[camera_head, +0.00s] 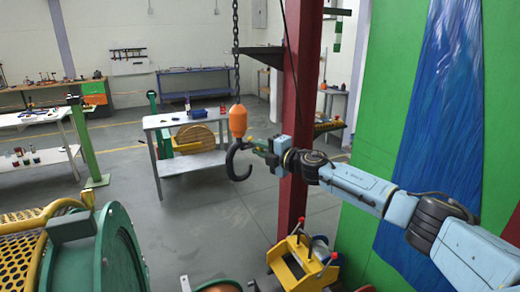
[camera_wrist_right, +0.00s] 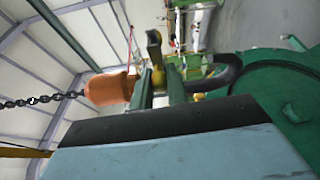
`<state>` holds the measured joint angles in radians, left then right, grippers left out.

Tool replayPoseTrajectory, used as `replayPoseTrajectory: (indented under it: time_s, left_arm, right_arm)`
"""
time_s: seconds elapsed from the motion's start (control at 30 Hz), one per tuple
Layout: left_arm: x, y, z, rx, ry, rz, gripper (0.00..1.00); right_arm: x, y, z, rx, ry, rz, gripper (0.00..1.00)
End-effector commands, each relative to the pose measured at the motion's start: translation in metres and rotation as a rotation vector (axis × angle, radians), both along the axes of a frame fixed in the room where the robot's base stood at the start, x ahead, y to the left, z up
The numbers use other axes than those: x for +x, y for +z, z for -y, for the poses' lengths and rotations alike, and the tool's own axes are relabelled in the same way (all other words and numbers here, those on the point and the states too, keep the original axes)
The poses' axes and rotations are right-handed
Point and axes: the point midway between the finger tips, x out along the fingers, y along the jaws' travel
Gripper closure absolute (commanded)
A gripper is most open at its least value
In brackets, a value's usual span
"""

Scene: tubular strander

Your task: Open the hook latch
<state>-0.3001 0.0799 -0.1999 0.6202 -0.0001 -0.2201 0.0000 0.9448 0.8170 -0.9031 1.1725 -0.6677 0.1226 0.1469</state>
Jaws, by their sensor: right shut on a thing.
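The crane hook (camera_head: 236,165) is dark and hangs below an orange block (camera_head: 238,121) on a chain. In the right wrist view the orange block (camera_wrist_right: 107,89) is at the left and the dark hook (camera_wrist_right: 225,72) curves at the right. My right gripper (camera_head: 258,147) reaches in from the right, at the upper part of the hook. In the wrist view its two green fingers (camera_wrist_right: 160,88) are closed about a small yellow and dark piece, seemingly the hook latch (camera_wrist_right: 156,62). The exact contact is partly hidden, and the latch's angle is hard to tell. My left gripper is out of view.
A dark red column (camera_head: 298,90) stands close behind my right arm. A white table (camera_head: 170,119) with a wooden reel is behind the hook. Yellow and green machinery (camera_head: 85,250) fills the lower left. Open floor lies below the hook.

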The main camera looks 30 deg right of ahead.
Motion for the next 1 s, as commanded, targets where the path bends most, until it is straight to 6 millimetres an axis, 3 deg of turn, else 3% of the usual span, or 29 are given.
replayPoseTrajectory:
  time_s: [0.03,0.07,0.23,0.67,1.0]
  left_arm:
    - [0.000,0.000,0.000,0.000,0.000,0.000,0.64]
    - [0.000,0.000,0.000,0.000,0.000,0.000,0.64]
    - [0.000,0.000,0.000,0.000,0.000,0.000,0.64]
    - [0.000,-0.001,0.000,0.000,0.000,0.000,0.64]
    - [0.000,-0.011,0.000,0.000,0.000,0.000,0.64]
  right_arm:
    - [0.000,0.000,0.000,0.001,-0.001,0.000,1.00]
    - [0.000,0.000,0.000,0.001,-0.001,0.000,0.83]
    - [0.000,0.000,0.000,0.001,0.000,0.000,0.62]
    - [-0.008,-0.001,0.004,0.000,0.000,0.000,0.62]
    - [-0.061,-0.001,0.022,-0.002,-0.001,-0.002,0.62]
